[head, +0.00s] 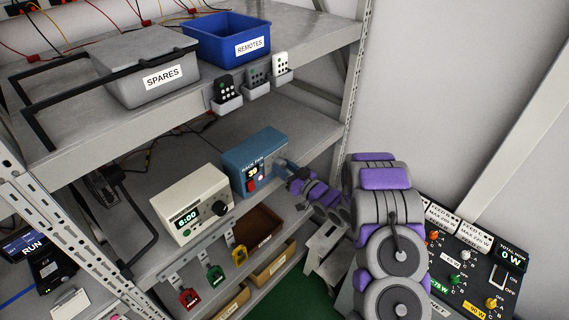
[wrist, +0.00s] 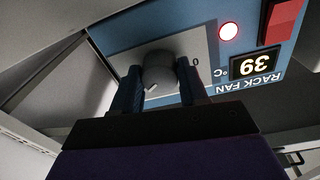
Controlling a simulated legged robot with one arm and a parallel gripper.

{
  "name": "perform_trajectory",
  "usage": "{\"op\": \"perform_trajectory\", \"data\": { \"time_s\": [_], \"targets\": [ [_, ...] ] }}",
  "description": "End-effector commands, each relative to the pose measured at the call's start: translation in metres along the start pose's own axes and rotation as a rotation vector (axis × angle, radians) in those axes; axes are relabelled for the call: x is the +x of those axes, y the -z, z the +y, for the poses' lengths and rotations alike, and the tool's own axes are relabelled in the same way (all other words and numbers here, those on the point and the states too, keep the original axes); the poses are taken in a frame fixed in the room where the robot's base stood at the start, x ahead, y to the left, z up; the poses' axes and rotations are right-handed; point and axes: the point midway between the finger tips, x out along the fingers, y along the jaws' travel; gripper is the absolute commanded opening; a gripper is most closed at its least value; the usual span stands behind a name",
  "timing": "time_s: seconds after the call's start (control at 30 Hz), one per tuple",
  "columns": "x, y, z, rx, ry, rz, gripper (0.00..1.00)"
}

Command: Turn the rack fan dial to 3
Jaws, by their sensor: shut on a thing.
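The blue rack fan box (head: 254,165) stands on the middle shelf in the head view. My gripper (head: 283,166) reaches its right side from the right. In the wrist view the box's panel (wrist: 115,30) appears upside down. The round grey dial (wrist: 160,72) sits between the two fingers of my gripper (wrist: 160,88), which is shut on it. A short white mark shows on the dial, toward the lower left. A "0" is printed just right of the dial; other scale numbers are hidden or unreadable. A lit display (wrist: 254,65) seems to read 39 °C.
A cream timer box (head: 190,205) reading 6:00 stands left of the fan box. A red switch (wrist: 282,20) and a lit round lamp (wrist: 229,31) are on the fan panel. Remotes (head: 257,76) hang on the shelf edge above. A rack post (head: 350,90) rises at the right.

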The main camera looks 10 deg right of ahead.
Motion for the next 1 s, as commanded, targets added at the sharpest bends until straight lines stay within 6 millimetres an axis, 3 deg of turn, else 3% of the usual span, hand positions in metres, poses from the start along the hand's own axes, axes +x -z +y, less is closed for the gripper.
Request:
{"op": "perform_trajectory", "data": {
  "time_s": [0.4,1.0],
  "targets": [
    [-0.0009,-0.0016,-0.0004,0.255,-0.019,-0.018,0.13],
    [-0.0006,-0.0015,0.0006,0.319,-0.024,-0.016,0.13]
  ]
}}
